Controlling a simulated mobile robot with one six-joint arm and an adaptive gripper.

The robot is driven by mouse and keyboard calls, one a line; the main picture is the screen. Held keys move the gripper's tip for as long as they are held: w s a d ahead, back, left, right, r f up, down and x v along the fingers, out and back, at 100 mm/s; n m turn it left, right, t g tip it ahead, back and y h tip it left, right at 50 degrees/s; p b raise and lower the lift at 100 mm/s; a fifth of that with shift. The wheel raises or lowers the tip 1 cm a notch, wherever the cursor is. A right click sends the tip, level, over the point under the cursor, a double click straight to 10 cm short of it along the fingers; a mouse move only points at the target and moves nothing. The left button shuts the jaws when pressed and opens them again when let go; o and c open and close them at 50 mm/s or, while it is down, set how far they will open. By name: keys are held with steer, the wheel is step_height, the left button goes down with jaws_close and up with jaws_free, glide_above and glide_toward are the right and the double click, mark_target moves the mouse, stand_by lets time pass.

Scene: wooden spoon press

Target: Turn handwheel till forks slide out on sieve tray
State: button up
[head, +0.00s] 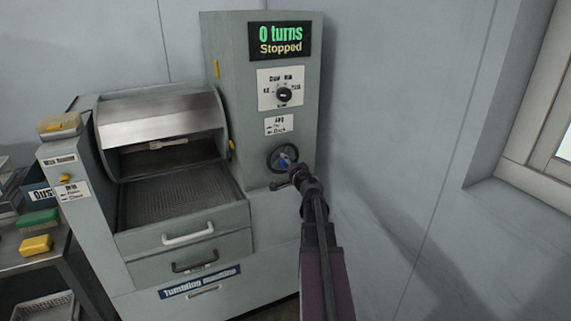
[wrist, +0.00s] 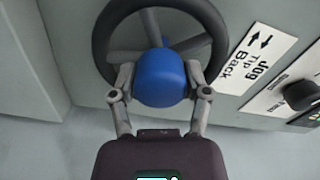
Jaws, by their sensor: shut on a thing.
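The black handwheel (head: 282,158) is on the front of the machine's tall right column, below a small label. In the wrist view the handwheel (wrist: 103,42) fills the upper middle, with a round blue knob (wrist: 164,78) on it. My gripper (wrist: 160,88) is shut on the blue knob, one finger on each side. In the head view my gripper (head: 291,172) is at the wheel and partly covers it. A pale fork-like piece (head: 168,144) lies inside the open drum. The sieve tray (head: 175,193) below the drum opening looks bare.
The display (head: 280,41) reads "0 turns, Stopped". A selector dial (head: 284,94) sits above the wheel. Two drawers with handles (head: 188,233) are below the tray. A side table (head: 50,262) with green and yellow blocks stands left. Floor and wall right of the machine look clear.

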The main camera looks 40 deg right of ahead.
steer(key=shift+w+m, duration=0.1)
steer(key=shift+m, duration=0.8)
steer(key=shift+r, duration=0.1)
steer(key=o, duration=1.1)
steer(key=shift+o, duration=0.2)
steer(key=v, duration=1.2)
